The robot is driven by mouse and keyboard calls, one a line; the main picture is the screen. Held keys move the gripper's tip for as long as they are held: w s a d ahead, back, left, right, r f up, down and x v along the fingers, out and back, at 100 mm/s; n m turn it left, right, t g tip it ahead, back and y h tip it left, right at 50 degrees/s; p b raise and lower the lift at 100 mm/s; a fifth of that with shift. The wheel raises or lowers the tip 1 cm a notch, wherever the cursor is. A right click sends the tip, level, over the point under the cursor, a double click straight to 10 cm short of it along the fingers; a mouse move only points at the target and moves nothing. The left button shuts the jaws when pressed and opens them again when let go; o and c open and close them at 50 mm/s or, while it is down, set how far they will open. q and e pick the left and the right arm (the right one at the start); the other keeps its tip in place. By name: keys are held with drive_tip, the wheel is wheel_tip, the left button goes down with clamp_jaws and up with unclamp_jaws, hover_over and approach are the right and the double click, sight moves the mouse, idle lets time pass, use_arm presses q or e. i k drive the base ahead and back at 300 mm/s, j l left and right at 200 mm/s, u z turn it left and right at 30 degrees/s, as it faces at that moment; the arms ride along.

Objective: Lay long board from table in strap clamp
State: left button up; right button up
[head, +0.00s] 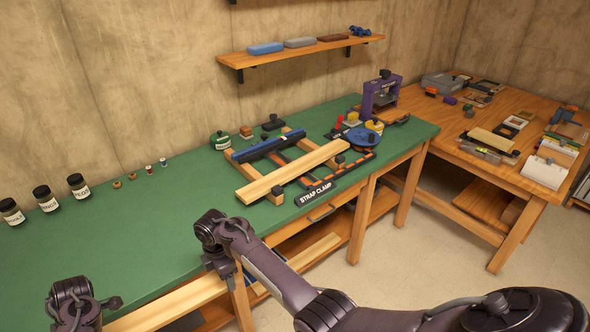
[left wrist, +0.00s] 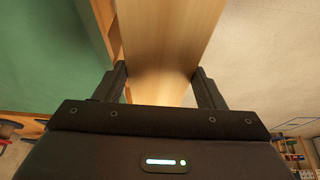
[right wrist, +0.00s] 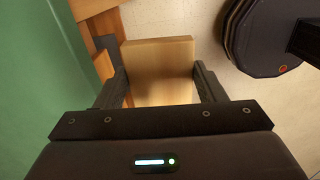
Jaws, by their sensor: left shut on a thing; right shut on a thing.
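A long pale board (head: 165,304) is held level along the front edge of the green bench, partly hidden behind my right arm. My left gripper (head: 82,312) is shut on it at the lower left; the left wrist view shows the board (left wrist: 168,45) between the fingers. My right gripper (head: 220,268) is shut on it further right; the right wrist view shows the board's end (right wrist: 160,62) just past the fingers. The strap clamp (head: 368,157), labelled on a black plate (head: 317,193), lies on the bench. Another pale board (head: 292,171) lies across the clamp's front.
The green bench (head: 150,225) is clear left of the clamp, with several jars (head: 43,198) at far left. A blue disc (head: 363,137) and purple press (head: 381,93) stand behind the clamp's right. A wooden table (head: 440,120) with many items stands at right.

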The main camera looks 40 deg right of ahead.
sight(286, 159)
drive_tip(key=l, duration=1.6)
drive_tip(key=i+l+u, duration=0.1)
drive_tip(key=l, duration=1.55)
